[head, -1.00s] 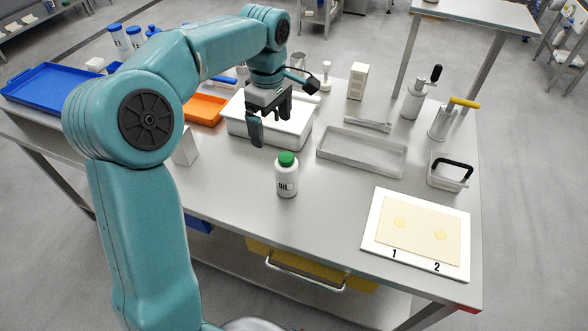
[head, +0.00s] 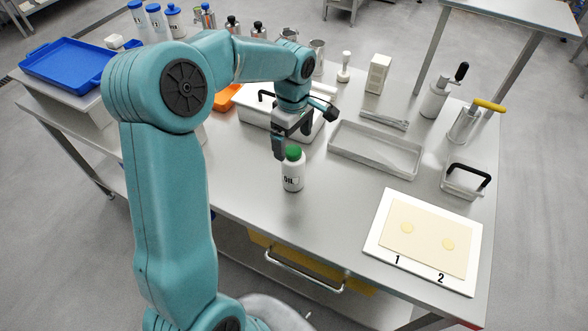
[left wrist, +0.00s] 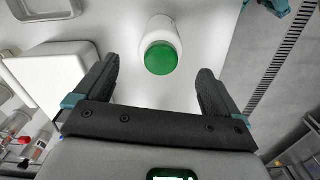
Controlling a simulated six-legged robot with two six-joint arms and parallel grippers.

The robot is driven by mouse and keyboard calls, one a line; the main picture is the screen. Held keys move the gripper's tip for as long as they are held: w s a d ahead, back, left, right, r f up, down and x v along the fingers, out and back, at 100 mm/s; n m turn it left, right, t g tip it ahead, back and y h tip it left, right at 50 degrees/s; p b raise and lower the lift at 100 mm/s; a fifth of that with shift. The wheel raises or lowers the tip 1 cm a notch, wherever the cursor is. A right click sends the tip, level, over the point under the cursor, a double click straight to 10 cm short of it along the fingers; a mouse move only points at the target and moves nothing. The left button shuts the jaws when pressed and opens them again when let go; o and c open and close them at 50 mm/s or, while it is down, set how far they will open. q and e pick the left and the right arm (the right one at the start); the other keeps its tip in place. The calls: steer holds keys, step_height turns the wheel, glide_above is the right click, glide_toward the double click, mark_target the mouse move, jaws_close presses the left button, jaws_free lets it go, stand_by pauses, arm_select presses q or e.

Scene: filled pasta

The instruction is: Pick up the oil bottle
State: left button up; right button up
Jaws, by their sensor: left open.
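The oil bottle (head: 293,172) is white with a green cap and stands upright on the steel table, marked OIL. In the left wrist view the bottle (left wrist: 163,42) is seen from above, ahead of and between the two open fingers, with its cap toward me. My left gripper (head: 292,143) is open and empty, just behind and above the bottle's cap in the head view. It also shows in the left wrist view (left wrist: 155,85), where I see no finger touching the bottle. My right gripper is not in view.
A white lidded container (head: 255,112) is behind the gripper. A steel tray (head: 375,165) lies right of the bottle. A white board (head: 376,232) with a dough sheet marked 1 and 2 is at the front right. The table in front of the bottle is clear.

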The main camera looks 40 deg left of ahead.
mark_target(293, 149)
arm_select(q)
steer(key=shift+s+f, duration=0.1)
steer(key=shift+f, duration=0.2)
steer(key=shift+f+p, duration=0.4)
steer(key=shift+f, duration=2.4)
steer(key=shift+c, duration=0.3)
steer(key=c, duration=1.5)
steer(key=shift+c, duration=1.2)
